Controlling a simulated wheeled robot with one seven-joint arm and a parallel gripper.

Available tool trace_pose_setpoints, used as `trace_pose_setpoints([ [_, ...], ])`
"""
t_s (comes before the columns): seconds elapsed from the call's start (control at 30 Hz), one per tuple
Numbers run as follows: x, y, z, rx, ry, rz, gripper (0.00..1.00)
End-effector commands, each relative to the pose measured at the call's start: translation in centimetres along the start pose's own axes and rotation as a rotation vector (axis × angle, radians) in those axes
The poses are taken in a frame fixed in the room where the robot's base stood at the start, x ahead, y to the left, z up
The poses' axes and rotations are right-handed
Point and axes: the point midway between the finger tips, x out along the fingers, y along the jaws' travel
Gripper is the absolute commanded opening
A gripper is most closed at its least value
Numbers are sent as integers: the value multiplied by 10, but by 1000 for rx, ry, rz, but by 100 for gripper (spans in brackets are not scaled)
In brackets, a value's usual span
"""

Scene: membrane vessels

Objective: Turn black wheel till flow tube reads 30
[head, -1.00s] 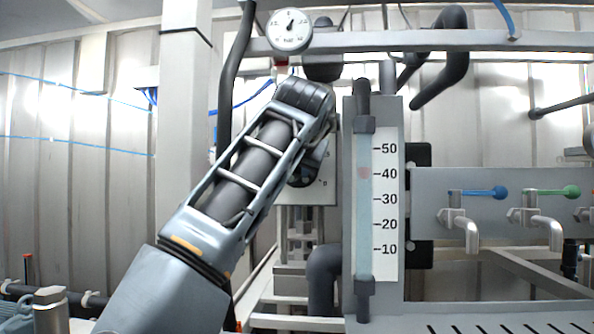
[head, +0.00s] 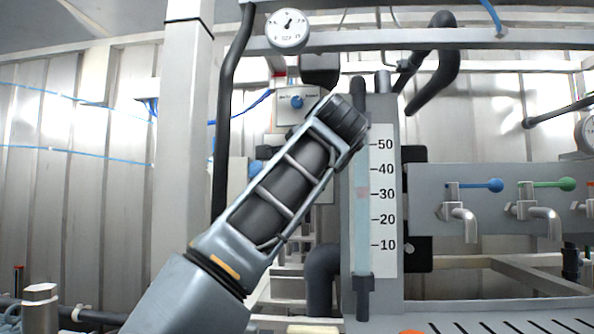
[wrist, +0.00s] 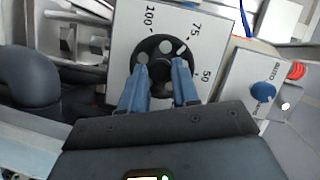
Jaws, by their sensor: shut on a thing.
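The black wheel (wrist: 164,47) shows in the wrist view on a pale plate (wrist: 126,22) marked 50, 75 and 100. A white mark on its rim points near 75. My gripper (wrist: 160,68) has its two blue fingers shut on the wheel. In the head view my forearm (head: 275,190) hides the wheel and the fingers. The clear flow tube (head: 361,230) stands upright beside a scale (head: 383,262) marked 10 to 50. Its faint reddish float (head: 362,192) is level with about 30.
A box with a blue knob (wrist: 262,92) and a red part (wrist: 297,70) sits right of the wheel in the wrist view. A round gauge (head: 288,28) hangs above. Taps with blue (head: 494,185) and green (head: 567,184) handles are at right.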

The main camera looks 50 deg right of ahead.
Motion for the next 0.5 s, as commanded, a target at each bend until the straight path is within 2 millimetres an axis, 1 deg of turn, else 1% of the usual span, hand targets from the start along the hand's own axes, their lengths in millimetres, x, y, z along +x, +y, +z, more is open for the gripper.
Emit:
trace_pose_setpoints([
  [0.03, 0, 2, 0, 18, 1, -5, 0],
  [0.2, 0, 2, 0, 59, 1, -23, 0],
  [0.5, 0, 2, -1, 77, 1, -29, 0],
])
